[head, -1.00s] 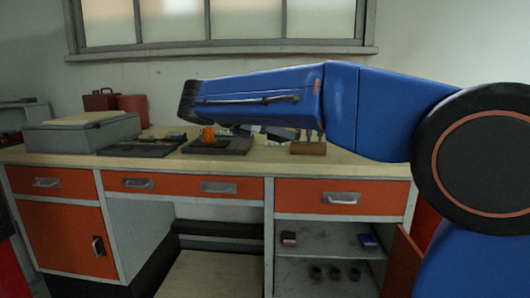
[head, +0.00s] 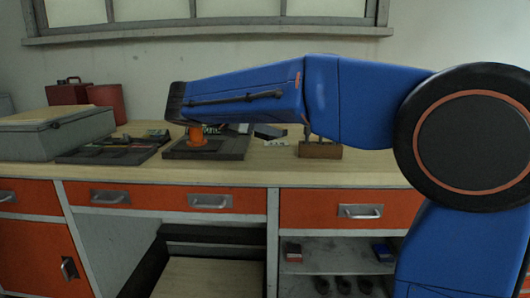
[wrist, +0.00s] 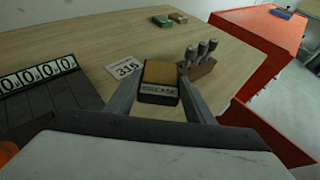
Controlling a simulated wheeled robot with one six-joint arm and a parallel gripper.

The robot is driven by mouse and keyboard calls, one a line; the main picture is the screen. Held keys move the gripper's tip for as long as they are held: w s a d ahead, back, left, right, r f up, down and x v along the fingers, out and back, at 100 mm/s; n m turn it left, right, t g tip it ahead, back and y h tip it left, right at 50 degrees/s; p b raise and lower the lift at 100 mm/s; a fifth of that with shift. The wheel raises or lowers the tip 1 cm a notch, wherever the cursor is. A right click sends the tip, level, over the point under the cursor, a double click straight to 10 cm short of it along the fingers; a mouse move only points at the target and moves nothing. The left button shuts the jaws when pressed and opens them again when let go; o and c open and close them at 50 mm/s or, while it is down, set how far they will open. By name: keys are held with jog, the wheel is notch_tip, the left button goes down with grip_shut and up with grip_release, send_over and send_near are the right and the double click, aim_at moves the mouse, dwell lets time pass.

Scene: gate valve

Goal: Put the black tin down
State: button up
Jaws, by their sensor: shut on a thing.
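The black tin (wrist: 158,94) has a tan top and a pale label on its near side. In the wrist view it sits between the two grey fingers of my gripper (wrist: 159,84), which is shut on it. The tin is over the wooden bench top (wrist: 95,38), beside a white card marked 316 (wrist: 125,68). I cannot tell whether its base touches the bench. In the head view my blue arm hides most of the gripper, and I cannot make out the tin for sure.
A wooden block with several upright tools (wrist: 198,62) stands close right of the tin. A dark number panel (wrist: 40,80) lies left. Two small boxes, green (wrist: 161,21) and tan (wrist: 178,17), lie farther off. An orange part (head: 196,138) stands on a dark plate (head: 232,148).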

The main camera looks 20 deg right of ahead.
aim_at(264, 160)
jog(key=shift+f, duration=3.2)
jog(key=shift+f, duration=0.15)
jog(key=o, duration=1.2)
jog(key=shift+r, duration=0.2)
jog(key=v, duration=1.2)
